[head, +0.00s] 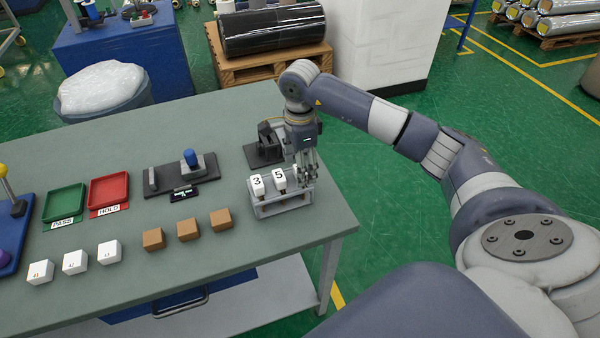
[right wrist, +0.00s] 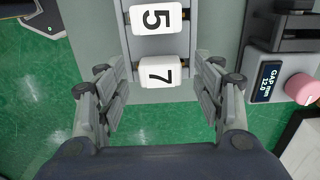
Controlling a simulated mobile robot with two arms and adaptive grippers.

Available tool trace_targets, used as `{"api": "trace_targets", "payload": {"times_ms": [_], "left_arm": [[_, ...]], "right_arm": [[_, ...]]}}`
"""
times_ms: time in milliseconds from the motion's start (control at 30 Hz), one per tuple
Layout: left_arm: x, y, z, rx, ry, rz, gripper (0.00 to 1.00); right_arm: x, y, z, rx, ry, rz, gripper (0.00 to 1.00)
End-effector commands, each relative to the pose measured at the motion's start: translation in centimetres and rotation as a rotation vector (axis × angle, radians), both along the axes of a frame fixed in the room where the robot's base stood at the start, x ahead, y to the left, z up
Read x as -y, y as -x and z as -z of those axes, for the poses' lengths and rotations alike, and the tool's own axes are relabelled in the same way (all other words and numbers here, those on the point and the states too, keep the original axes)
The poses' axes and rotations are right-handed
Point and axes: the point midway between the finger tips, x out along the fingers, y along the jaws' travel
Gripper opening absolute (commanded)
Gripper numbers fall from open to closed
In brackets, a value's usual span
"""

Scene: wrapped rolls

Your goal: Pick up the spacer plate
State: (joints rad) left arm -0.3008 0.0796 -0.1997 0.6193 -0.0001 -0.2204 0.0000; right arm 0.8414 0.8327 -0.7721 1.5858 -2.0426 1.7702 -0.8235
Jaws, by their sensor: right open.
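A light grey rack (head: 283,207) near the table's right end holds white numbered spacer plates in a row. Plate 3 (head: 257,182) and plate 5 (head: 280,180) show in the head view. Plate 7 (right wrist: 161,73) shows in the right wrist view beside plate 5 (right wrist: 157,18); in the head view my gripper mostly hides that end. My right gripper (head: 307,177) points down at the rack's right end. In the right wrist view its fingers (right wrist: 163,82) are spread on either side of plate 7, with visible gaps. My left gripper is not in view.
A gauge with a "GAP mm 12.0" display (right wrist: 268,82) and pink knob (right wrist: 301,88) stands beside the rack. Brown blocks (head: 188,229), white blocks (head: 75,262), a green tray (head: 64,203) and a red tray (head: 108,191) lie to the left.

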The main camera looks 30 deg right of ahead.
Motion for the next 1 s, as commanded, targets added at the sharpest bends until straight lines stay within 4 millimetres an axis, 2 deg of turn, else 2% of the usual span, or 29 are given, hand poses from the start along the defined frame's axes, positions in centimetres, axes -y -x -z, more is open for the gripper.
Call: {"api": "trace_targets", "payload": {"times_ms": [167,400,633,1000], "left_arm": [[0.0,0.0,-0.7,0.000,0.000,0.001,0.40],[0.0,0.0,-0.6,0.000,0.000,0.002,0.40],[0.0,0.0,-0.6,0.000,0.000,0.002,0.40],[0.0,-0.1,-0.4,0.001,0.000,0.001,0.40]], "right_arm": [[0.0,0.0,1.7,0.000,0.000,0.001,0.62],[0.0,0.0,1.9,0.002,-0.001,0.001,0.62],[0.0,0.0,1.9,0.001,-0.001,0.001,0.10],[0.1,-0.1,1.4,0.003,0.000,0.001,0.08]]}}
